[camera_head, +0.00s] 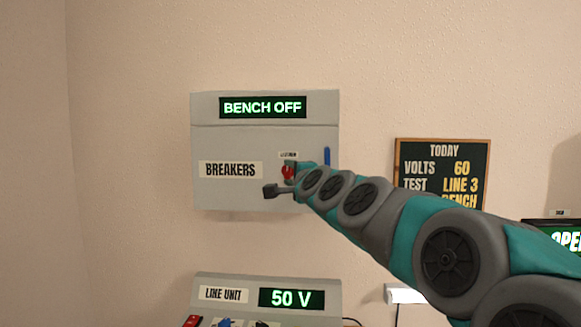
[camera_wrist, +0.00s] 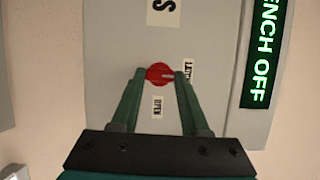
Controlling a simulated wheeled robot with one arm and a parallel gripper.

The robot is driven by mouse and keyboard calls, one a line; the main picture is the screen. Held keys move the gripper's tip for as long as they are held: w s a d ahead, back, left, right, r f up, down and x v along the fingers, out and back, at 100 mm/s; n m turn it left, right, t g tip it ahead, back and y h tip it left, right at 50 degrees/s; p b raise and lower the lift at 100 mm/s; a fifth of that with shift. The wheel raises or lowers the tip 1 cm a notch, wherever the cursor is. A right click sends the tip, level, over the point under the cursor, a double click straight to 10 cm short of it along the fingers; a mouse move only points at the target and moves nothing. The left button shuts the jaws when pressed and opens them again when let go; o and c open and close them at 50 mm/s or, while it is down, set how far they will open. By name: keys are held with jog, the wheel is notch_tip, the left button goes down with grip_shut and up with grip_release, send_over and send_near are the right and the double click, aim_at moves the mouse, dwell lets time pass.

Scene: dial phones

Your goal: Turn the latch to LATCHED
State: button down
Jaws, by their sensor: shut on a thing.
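The latch is a small red round knob (camera_wrist: 160,75) on a grey box (camera_head: 265,137); it also shows in the head view (camera_head: 288,173), partly behind my arm. My gripper (camera_wrist: 160,77) is shut on the knob, one finger on each side. A pale mark on the knob points right in the wrist view, toward a label starting "LAT" (camera_wrist: 187,70), which the right finger partly covers. A second small label, seemingly "OPEN" (camera_wrist: 157,107), lies below the knob there, between the fingers.
The box display (camera_head: 263,107) reads BENCH OFF. A blue lever (camera_head: 327,157) stands right of the knob, close to my arm. Below is a LINE UNIT (camera_head: 225,296) showing 50 V. A TODAY board (camera_head: 443,150) hangs to the right. The wall left of the box is clear.

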jog(key=shift+n, duration=0.3)
jog(key=shift+c, duration=2)
grip_release()
jog(key=v, duration=0.7)
jog(key=shift+s, duration=0.4)
jog(key=shift+d, duration=0.1)
